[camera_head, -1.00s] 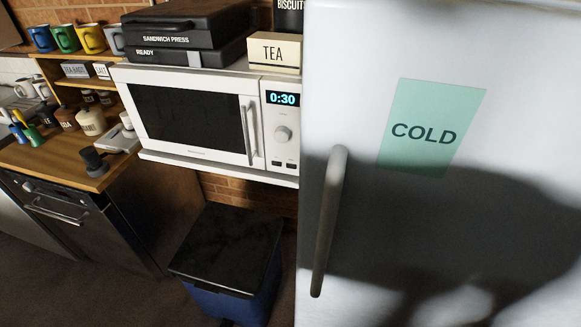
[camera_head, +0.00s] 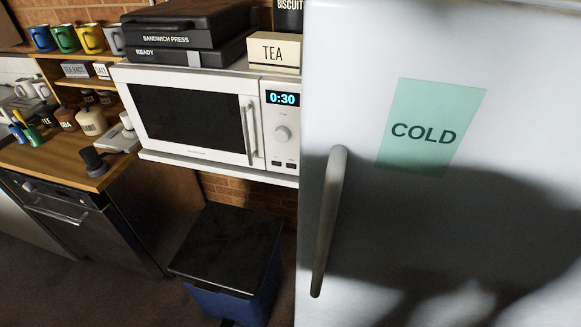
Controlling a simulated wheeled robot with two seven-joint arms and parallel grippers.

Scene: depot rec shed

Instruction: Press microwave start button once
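A white microwave (camera_head: 192,151) stands on a white shelf (camera_head: 217,170), left of the fridge. Its door is shut and has a dark window and a vertical handle (camera_head: 249,134). The control panel at its right end has a lit display (camera_head: 283,99) reading 0:30, a round knob (camera_head: 282,134) and two small dark buttons (camera_head: 284,164) at the bottom. The labels on these buttons are too small to read. Neither of my grippers is in view.
A large white fridge (camera_head: 540,60) with a COLD sign (camera_head: 423,130) and a long handle (camera_head: 328,220) fills the right side, close beside the microwave panel. A blue bin with a black lid (camera_head: 228,250) stands below. A wooden counter (camera_head: 60,158) is at left.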

